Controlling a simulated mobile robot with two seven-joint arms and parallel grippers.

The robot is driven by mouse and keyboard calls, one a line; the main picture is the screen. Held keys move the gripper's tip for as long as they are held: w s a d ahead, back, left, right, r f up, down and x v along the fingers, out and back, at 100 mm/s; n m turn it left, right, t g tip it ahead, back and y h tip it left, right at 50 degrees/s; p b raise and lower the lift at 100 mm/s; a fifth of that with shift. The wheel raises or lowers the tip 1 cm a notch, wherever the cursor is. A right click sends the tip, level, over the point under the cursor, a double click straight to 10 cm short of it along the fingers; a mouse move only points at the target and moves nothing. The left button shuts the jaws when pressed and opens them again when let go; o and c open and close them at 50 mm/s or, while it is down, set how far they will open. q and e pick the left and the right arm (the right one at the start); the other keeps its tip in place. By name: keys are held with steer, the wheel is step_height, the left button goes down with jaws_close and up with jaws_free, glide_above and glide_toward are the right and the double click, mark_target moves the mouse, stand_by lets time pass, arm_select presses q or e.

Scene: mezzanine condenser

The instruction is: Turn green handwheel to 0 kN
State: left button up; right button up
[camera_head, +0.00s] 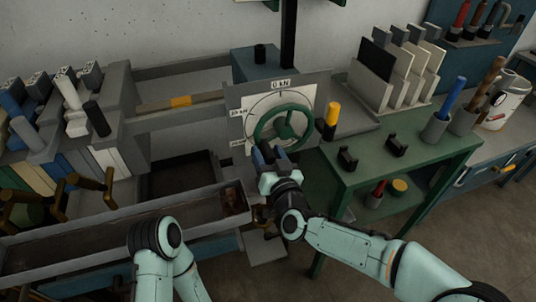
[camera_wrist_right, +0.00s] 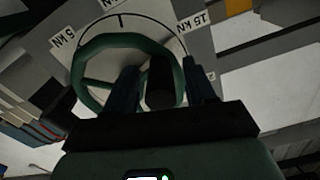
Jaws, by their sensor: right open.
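The green handwheel (camera_head: 258,128) stands in front of a white dial plate (camera_head: 243,105) marked "0 kN" at the top, with other kN labels at the left. My right gripper (camera_head: 270,154) is at the wheel's lower rim. In the right wrist view, the green wheel rim (camera_wrist_right: 82,72) shows below labels reading "5 kN" and "15 kN". A dark cylindrical knob (camera_wrist_right: 160,82) shows between the two open fingers of my right gripper (camera_wrist_right: 161,88); I cannot tell whether they touch it. No clear pointer reading shows. My left arm is low in the head view, its gripper out of view.
A green table (camera_head: 430,150) with black holders and tool cups stands at right. A yellow-and-black handle (camera_head: 332,115) is close to the wheel's right. A long grey trough (camera_head: 110,228) lies at lower left.

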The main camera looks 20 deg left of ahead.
jaws_close()
steer(key=shift+f, duration=0.1)
